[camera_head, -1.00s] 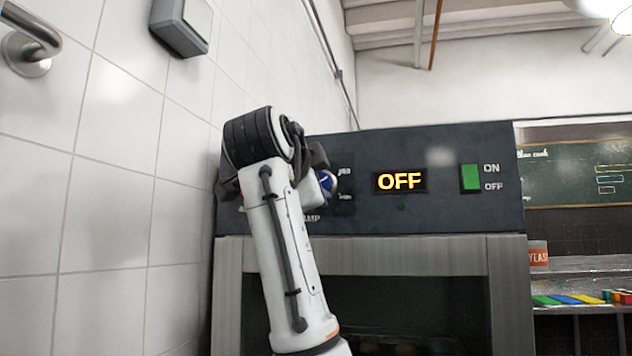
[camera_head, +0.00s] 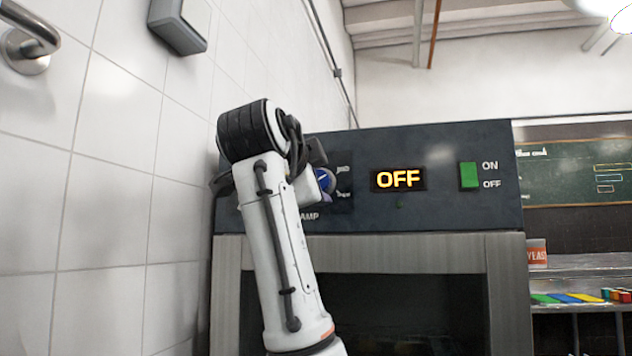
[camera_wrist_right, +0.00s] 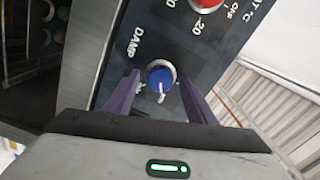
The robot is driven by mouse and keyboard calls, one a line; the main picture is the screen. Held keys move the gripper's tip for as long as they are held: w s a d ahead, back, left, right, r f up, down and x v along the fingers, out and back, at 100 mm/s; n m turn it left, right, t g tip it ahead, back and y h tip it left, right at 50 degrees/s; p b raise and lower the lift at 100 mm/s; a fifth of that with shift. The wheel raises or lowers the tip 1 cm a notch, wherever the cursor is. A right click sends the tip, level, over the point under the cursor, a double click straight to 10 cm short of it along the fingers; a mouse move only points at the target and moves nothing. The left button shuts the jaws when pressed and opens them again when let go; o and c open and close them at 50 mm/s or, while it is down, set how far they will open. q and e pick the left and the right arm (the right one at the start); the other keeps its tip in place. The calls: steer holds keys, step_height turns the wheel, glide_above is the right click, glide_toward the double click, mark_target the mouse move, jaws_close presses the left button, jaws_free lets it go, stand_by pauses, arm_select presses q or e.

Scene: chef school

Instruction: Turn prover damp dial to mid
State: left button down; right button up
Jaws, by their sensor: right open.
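The damp dial is a blue round knob on the dark panel of the prover (camera_head: 445,205). In the head view the dial (camera_head: 325,182) shows partly, just right of my right arm's wrist. In the right wrist view the dial (camera_wrist_right: 160,78) sits below the word DAMP, with a white pointer line toward the picture's bottom. My right gripper (camera_wrist_right: 159,92) is open, its two dark fingers on either side of the dial; I cannot tell whether they touch it. In the head view my wrist hides most of the gripper and the panel's left part. My left gripper is out of view.
The panel also carries a lit OFF display (camera_head: 398,179), a green on/off switch (camera_head: 469,176) and a red temperature dial (camera_wrist_right: 206,3) close to the damp dial. A tiled wall (camera_head: 110,190) stands close on the left. Shelves with coloured items are at the right.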

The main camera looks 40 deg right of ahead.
steer(key=b+v, duration=0.1)
steer(key=v, duration=0.8)
steer(key=shift+s+a+b, duration=0.15)
steer(key=shift+b, duration=0.2)
